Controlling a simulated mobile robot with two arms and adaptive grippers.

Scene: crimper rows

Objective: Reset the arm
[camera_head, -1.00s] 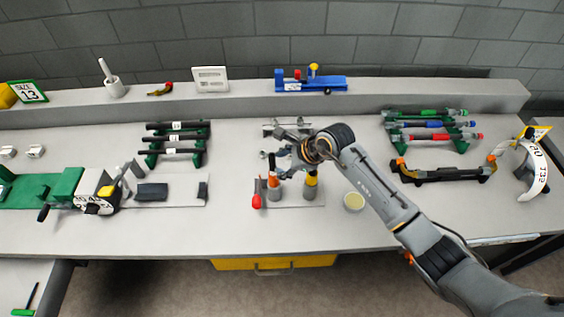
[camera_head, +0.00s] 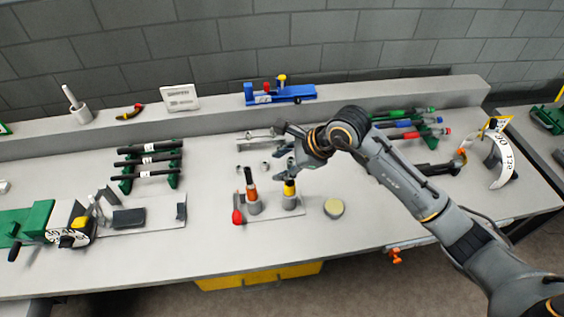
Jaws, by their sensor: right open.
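My right arm (camera_head: 395,180) comes in from the lower right and bends at a dark wrist joint above the workbench. My right gripper (camera_head: 283,153) is open and points left, above and behind two tools standing in a small plate. My left gripper is not in view.
The workbench (camera_head: 140,255) holds a green machine (camera_head: 30,222) at left, black rods on a green rack (camera_head: 150,160), a round pale tin (camera_head: 334,208), and coloured tools (camera_head: 405,123) behind my arm. A blue device (camera_head: 279,94) sits on the back ledge. The front middle is clear.

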